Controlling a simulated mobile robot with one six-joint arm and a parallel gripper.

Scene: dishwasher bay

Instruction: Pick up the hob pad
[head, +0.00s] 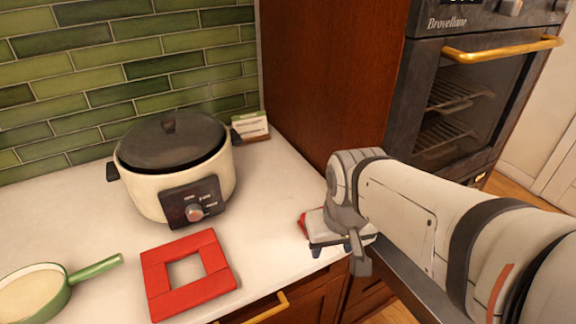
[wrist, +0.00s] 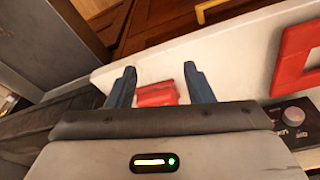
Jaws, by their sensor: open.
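A small red pad, which looks to be the hob pad (wrist: 157,93), lies on the white counter between the two blue fingers in the wrist view. In the head view only a sliver of the pad (head: 302,223) shows at the left of my wrist; the rest is hidden by my gripper. My gripper (head: 331,249) is low over the counter near its front right corner. It also shows in the wrist view (wrist: 159,70), open, with a finger on either side of the pad. I cannot tell whether a finger touches it.
A red square frame (head: 156,278) lies left of my gripper. Behind it stands a cream slow cooker (head: 143,187) with a dark lid. A green-handled pan (head: 95,268) is at far left and a small box (head: 250,127) at the back. A wooden cabinet side (head: 325,70) and oven (head: 470,100) bound the right.

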